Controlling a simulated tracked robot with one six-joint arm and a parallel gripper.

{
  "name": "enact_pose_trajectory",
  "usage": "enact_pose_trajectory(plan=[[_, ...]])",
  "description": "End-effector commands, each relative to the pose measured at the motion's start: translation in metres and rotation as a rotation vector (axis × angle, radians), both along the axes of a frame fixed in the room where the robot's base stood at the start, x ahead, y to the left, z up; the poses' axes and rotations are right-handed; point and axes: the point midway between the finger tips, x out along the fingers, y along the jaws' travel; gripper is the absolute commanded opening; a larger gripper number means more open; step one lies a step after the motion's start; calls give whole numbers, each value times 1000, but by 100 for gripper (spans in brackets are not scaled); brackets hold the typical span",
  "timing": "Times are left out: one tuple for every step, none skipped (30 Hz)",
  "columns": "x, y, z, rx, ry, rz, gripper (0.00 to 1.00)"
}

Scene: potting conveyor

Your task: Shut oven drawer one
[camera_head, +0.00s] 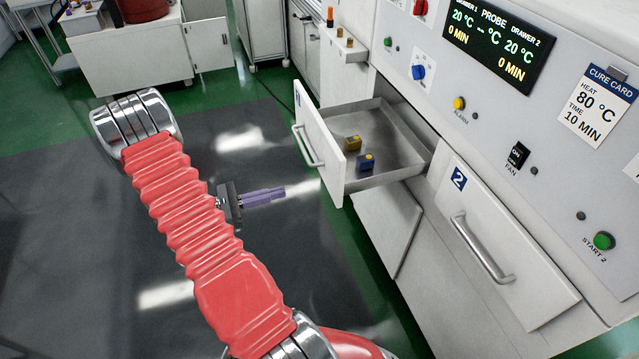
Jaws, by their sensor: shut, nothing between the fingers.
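Oven drawer one (316,143) is pulled out from the grey oven front, with its white front panel and bar handle (306,147) facing left. My red-sleeved arm hides part of the floor.
Drawer two (508,240) is shut, to the right. Above are the display (498,45), knobs and buttons, including a green start button (604,241). A white cabinet (130,55) stands at the back left. The dark floor mat (60,220) is clear.

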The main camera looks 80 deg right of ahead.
Motion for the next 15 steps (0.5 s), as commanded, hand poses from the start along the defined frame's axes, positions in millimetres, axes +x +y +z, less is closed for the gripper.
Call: enact_pose_trajectory(plan=[[0,0,0,0,0,0,0],[-1,0,0,0,0,0,0],[-2,-1,0,0,0,-1,0],[-3,-2,0,1,-1,-1,0],[-5,-3,0,1,-1,-2,0],[-8,-4,0,0,-1,-3,0],[-10,-5,0,0,-1,-3,0],[-12,-7,0,0,-1,-3,0],[-16,-9,0,0,-1,-2,0],[-19,-11,0,0,-1,-3,0],[-23,-13,0,0,-1,-4,0],[-28,-16,1,-1,-1,-4,0],[-32,-18,1,0,0,-3,0],[-36,-20,0,0,0,-4,0],[-42,-23,0,1,-1,-4,0]])
